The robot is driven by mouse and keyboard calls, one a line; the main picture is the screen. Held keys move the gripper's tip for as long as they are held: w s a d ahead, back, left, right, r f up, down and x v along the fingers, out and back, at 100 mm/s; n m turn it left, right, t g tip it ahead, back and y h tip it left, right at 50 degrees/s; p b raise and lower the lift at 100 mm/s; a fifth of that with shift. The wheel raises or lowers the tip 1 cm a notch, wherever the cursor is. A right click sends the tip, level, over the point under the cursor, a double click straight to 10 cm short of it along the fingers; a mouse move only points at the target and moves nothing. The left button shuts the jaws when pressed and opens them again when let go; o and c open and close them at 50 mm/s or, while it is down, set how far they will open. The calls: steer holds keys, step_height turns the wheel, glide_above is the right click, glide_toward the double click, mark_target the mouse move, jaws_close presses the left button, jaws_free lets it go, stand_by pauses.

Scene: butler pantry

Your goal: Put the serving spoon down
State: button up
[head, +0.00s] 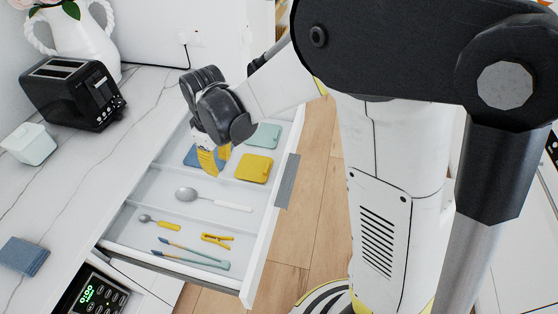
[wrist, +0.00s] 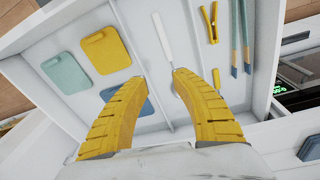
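The serving spoon, with a grey bowl and white handle (head: 232,206), lies in the middle compartment of the open white drawer (head: 128,216). Its white handle (wrist: 162,37) also shows in the wrist view, beyond the fingertips; its bowl is hidden there behind a yellow finger. My gripper (head: 212,158) hangs over the far compartment in the head view, apart from the spoon. In the wrist view its two yellow fingers (wrist: 160,76) are spread with nothing between them.
The far compartment holds a yellow board (head: 253,168), a green one (head: 263,135) and a blue one. The near compartment holds a small yellow-handled spoon (head: 168,225), a yellow clip (head: 217,239) and blue-tipped sticks.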

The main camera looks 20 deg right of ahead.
steer(key=s+d+r+m+t, duration=0.6)
steer(key=s+d+r, duration=0.6)
steer(key=s, duration=0.4)
steer(key=m, duration=0.2)
steer(key=shift+s+d+r+m, duration=0.15)
steer(key=shift+s+r+m, duration=0.05)
steer(key=shift+s+m, duration=0.1)
